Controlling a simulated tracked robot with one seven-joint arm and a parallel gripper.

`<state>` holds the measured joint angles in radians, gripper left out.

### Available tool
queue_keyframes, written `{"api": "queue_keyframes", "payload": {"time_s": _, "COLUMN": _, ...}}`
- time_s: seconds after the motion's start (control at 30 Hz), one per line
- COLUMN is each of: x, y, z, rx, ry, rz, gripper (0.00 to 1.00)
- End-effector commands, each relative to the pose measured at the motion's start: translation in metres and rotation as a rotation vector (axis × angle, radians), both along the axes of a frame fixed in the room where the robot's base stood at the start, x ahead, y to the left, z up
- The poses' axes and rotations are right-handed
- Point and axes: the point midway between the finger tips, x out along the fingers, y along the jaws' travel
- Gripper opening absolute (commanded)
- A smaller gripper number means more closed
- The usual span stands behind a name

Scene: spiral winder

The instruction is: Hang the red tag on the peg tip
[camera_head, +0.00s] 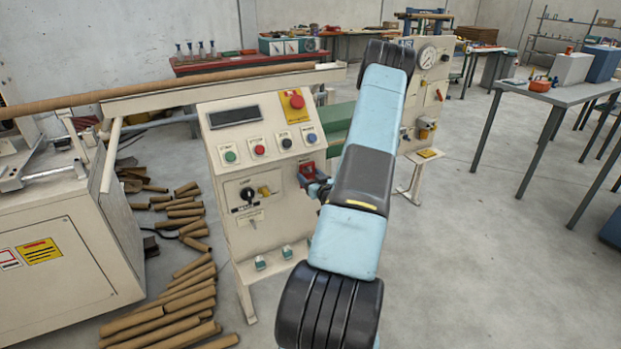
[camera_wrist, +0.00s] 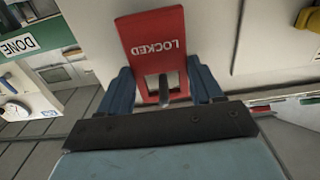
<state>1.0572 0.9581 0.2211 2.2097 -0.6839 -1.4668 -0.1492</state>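The red tag (camera_wrist: 153,37) reads LOCKED, upside down in the wrist view, and has a square hole near its end closest to me. The blue fingers of my gripper (camera_wrist: 163,92) are on both sides of this holed end, shut on the tag's edges. A dark peg (camera_wrist: 164,90) shows at the hole; I cannot tell how far it passes through. In the head view the red tag (camera_head: 307,168) is small, at the right side of the control panel (camera_head: 262,185), and my arm partly covers that area.
The panel's yellow and red emergency button (camera_head: 295,101), coloured push buttons and black rotary switch (camera_head: 247,193) are close to my gripper's left. A long cardboard tube (camera_head: 150,90) lies behind. Cut tubes (camera_head: 170,315) litter the floor at left.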

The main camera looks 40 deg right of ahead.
Motion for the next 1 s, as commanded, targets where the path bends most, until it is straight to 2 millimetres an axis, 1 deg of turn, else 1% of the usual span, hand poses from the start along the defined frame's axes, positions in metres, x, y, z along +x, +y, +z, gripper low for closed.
{"api": "queue_keyframes", "payload": {"time_s": 0.03, "x": 0.0, "y": 0.0, "z": 0.0, "rx": 0.0, "ry": 0.0, "rz": 0.0, "gripper": 0.69}}
{"api": "queue_keyframes", "payload": {"time_s": 0.3, "x": 0.0, "y": 0.0, "z": 0.0, "rx": 0.0, "ry": 0.0, "rz": 0.0, "gripper": 0.95}}
{"api": "queue_keyframes", "payload": {"time_s": 0.57, "x": -0.001, "y": 0.001, "z": 0.0, "rx": 0.0, "ry": 0.0, "rz": 0.0, "gripper": 0.95}}
{"api": "queue_keyframes", "payload": {"time_s": 0.67, "x": -0.006, "y": 0.002, "z": 0.0, "rx": 0.0, "ry": 0.001, "rz": 0.0, "gripper": 0.95}}
{"api": "queue_keyframes", "payload": {"time_s": 0.77, "x": -0.017, "y": 0.004, "z": 0.0, "rx": 0.0, "ry": 0.001, "rz": -0.001, "gripper": 0.95}}
{"api": "queue_keyframes", "payload": {"time_s": 1.0, "x": -0.062, "y": 0.015, "z": -0.001, "rx": 0.003, "ry": 0.003, "rz": -0.001, "gripper": 0.95}}
